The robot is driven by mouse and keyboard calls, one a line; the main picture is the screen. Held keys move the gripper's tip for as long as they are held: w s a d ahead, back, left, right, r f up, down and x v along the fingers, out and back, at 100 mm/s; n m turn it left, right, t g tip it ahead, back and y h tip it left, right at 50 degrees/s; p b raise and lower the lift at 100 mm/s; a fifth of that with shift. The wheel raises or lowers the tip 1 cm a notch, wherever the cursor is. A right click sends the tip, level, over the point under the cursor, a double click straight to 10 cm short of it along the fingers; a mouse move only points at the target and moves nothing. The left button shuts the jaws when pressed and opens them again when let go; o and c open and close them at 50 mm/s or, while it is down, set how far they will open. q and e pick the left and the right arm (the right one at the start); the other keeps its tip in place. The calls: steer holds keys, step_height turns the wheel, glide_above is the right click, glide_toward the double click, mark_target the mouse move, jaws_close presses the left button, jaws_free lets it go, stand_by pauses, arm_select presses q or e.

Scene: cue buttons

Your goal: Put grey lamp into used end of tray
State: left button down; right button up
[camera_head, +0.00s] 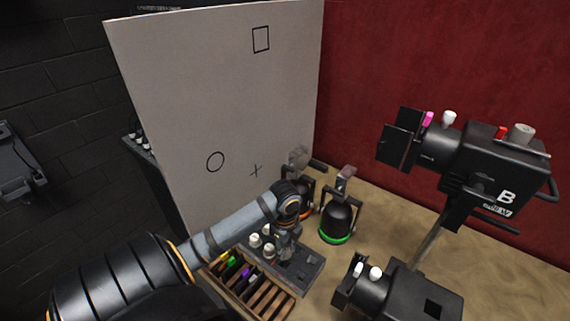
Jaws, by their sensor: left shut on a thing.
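My left gripper (285,248) points down over the dark socket panel (308,268), just behind the tray (262,301). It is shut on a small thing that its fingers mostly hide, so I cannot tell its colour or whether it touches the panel. The wooden tray has several slots. Yellow-green, green and purple pieces and a small pale grey piece (253,279) lie toward its left part; the right slots look empty. I cannot tell which piece is the grey lamp or read any end marking. My right gripper is out of view.
White knobs (255,240) stand by the panel's left side. Two black lamps, one orange-ringed (305,212), one green-ringed (339,220), stand behind. A large spotlight marked B (490,165) and a lower one (415,295) crowd the right. A white board (220,90) rises behind.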

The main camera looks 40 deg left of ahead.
arm_select(q)
steer(key=shift+f, duration=0.1)
steer(key=shift+f, duration=0.1)
steer(key=shift+f+b, duration=0.25)
steer(key=shift+b, duration=0.1)
steer(key=shift+f+b, duration=0.95)
steer(key=shift+f, duration=0.55)
steer(key=shift+f+b, duration=0.85)
steer(key=shift+f, duration=0.45)
steer(key=c, duration=1)
jaws_free()
steer(key=shift+o, duration=0.2)
steer(key=shift+r, duration=0.15)
